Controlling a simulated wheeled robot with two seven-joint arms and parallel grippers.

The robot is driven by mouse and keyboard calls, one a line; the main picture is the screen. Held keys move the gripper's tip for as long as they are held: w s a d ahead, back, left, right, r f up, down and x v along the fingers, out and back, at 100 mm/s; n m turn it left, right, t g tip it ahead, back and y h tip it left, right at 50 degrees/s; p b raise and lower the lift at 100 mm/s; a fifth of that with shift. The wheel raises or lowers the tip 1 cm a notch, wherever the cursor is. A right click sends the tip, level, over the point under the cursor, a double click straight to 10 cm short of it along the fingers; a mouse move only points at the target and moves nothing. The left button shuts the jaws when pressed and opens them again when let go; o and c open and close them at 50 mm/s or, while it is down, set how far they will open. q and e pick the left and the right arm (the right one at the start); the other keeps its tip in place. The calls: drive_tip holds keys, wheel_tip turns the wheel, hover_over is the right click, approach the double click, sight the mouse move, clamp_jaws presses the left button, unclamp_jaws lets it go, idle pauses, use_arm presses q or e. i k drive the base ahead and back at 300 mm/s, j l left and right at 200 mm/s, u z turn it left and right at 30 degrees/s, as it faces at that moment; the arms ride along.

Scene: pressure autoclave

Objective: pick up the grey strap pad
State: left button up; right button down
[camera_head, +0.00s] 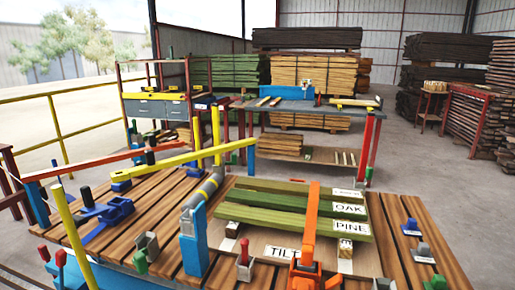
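A small grey piece with an upright knob (423,249), which looks like the grey strap pad, sits on the right side of the slatted wooden table (394,215). A pale label lies just in front of it. A similar blue piece (411,227) sits a little behind it, and a green piece (436,283) is nearer the front edge, partly cut off. Nothing is seen touching the grey piece. I cannot make out either of my grippers in this view.
Green boards (290,203) labelled OAK and PINE lie left of the pads. An upright orange bar (311,220) crosses in front of them. A blue post (194,240), a long yellow bar (185,160) and grey brackets (146,246) occupy the left and front.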

sight(423, 255)
drive_tip(key=z, duration=1.25)
drive_tip(key=i+l+u, duration=0.2)
drive_tip(key=l+u, duration=0.25)
drive_tip(key=i+l+u, duration=0.1)
drive_tip(key=l+u, duration=0.85)
drive_tip(key=k+l+u, duration=0.1)
drive_tip(key=l+u, duration=0.35)
drive_tip(key=k+l+u, duration=0.15)
drive_tip(key=l+u, duration=0.35)
drive_tip(key=l, duration=0.1)
